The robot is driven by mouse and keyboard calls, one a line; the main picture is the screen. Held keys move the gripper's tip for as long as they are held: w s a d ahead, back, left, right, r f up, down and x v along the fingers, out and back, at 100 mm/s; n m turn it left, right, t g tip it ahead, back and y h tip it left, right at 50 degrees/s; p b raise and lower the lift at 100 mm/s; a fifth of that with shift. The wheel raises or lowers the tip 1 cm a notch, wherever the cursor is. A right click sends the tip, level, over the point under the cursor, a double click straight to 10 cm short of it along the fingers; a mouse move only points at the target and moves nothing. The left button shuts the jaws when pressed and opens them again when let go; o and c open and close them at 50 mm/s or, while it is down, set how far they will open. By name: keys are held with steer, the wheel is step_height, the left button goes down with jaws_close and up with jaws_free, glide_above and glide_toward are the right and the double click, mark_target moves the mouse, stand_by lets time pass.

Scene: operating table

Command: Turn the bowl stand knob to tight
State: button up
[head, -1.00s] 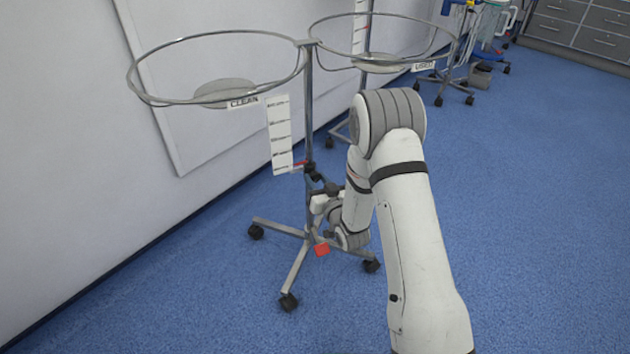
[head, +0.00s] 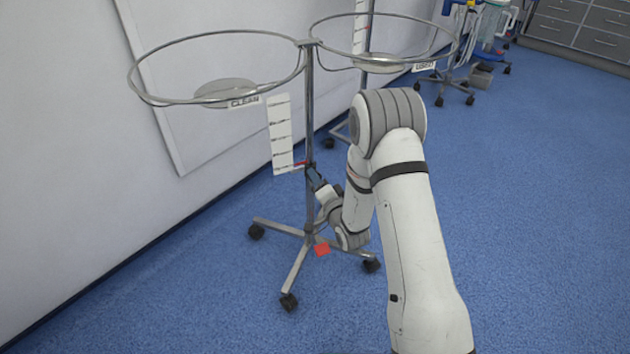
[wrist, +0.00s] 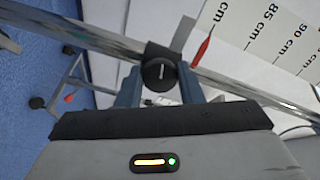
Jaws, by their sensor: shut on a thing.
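The bowl stand (head: 309,110) is upright, with two metal rings on a central pole. Its black knob (wrist: 158,73), with a pale line on its face, sits on a black collar on the pole in the wrist view. My gripper (wrist: 160,84) is shut on the knob, with one blue-grey finger on either side of it. The pale line runs nearly upright in the wrist view. In the head view my gripper (head: 314,176) meets the pole at about mid height, and the knob is hidden there by the gripper.
A red pointer (wrist: 203,47) stands by the collar, next to a white height scale (head: 281,134). The stand's wheeled base (head: 300,262) is on the blue floor, with a red piece (head: 322,249) near it.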

steer(key=shift+d+f+m, duration=0.1)
steer(key=shift+m, duration=5.05)
steer(key=shift+d+m, duration=0.1)
steer(key=shift+m, duration=5.05)
steer(key=o, duration=1)
steer(key=shift+a, duration=0.1)
steer(key=shift+c, duration=0.2)
